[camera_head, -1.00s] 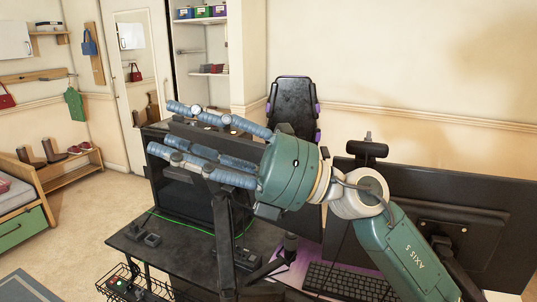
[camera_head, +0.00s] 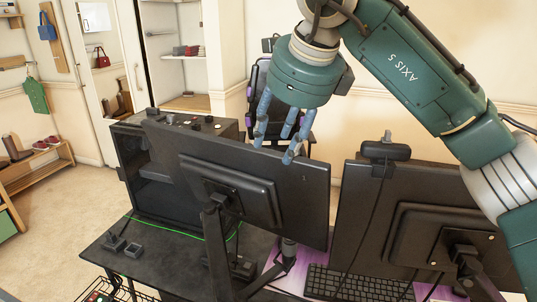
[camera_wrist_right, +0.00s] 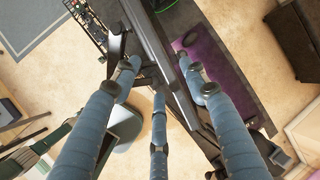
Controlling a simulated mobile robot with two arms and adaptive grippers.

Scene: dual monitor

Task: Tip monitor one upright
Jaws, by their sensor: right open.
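The left monitor (camera_head: 255,165) shows its dark back in the head view, standing close to upright on its pole mount, with a slight tilt I cannot measure. In the right wrist view, the gripper's fingers (camera_wrist_right: 160,82) are spread on both sides of the thin monitor edge (camera_wrist_right: 165,60). Whether they touch it I cannot tell.
The right monitor (camera_head: 360,215) stands beside it with a webcam (camera_head: 385,150) on top. A black computer case (camera_head: 150,185) stands behind on the desk (camera_head: 160,265). A chair (camera_head: 262,90) is behind the desk.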

